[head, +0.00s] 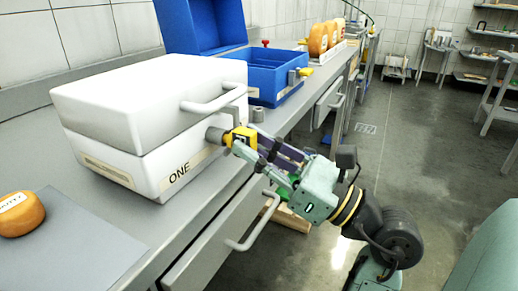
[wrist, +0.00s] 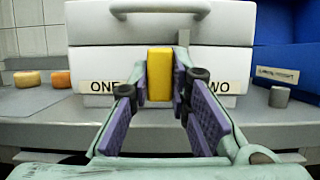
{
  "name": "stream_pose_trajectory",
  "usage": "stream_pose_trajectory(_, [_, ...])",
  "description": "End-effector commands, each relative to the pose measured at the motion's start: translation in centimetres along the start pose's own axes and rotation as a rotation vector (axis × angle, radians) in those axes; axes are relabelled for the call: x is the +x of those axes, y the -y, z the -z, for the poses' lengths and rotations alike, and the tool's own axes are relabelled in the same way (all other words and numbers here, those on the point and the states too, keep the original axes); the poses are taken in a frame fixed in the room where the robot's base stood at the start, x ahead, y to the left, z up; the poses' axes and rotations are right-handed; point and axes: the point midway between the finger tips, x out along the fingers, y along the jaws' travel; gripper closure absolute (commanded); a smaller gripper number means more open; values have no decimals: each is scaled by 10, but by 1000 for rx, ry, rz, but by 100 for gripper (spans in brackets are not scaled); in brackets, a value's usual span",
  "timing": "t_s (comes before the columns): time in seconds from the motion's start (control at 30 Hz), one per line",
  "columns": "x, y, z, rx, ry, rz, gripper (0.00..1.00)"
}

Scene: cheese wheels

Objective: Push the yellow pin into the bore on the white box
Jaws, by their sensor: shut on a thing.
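The white box (head: 150,120) stands on the grey bench with its lid down. Its front carries a label reading ONE, and the wrist view shows ONE and TWO on the box front (wrist: 235,72). A grey round boss (head: 214,136) sticks out of the front near the label. My gripper (head: 240,146) is shut on the yellow pin (head: 241,135), which also shows upright between the fingers in the wrist view (wrist: 160,75). The pin is right by the boss. I cannot tell whether it is inside the bore, as the pin's far end is hidden.
A blue open box (head: 270,75) with a small yellow part stands behind the white box. An orange cheese wheel (head: 20,213) lies on a grey mat at the left. A small grey cylinder (wrist: 279,97) stands right of the white box. Drawer handles (head: 258,225) jut from the bench front.

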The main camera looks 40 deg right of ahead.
Motion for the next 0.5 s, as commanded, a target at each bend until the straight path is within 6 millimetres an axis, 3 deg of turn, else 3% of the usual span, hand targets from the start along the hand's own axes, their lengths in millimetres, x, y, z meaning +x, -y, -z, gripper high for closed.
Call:
stream_pose_trajectory(0.37, [9,0,3,0,1,-1,100])
stream_pose_trajectory(0.4, [8,0,3,0,0,0,81])
stream_pose_trajectory(0.5, [8,0,3,0,0,0,74])
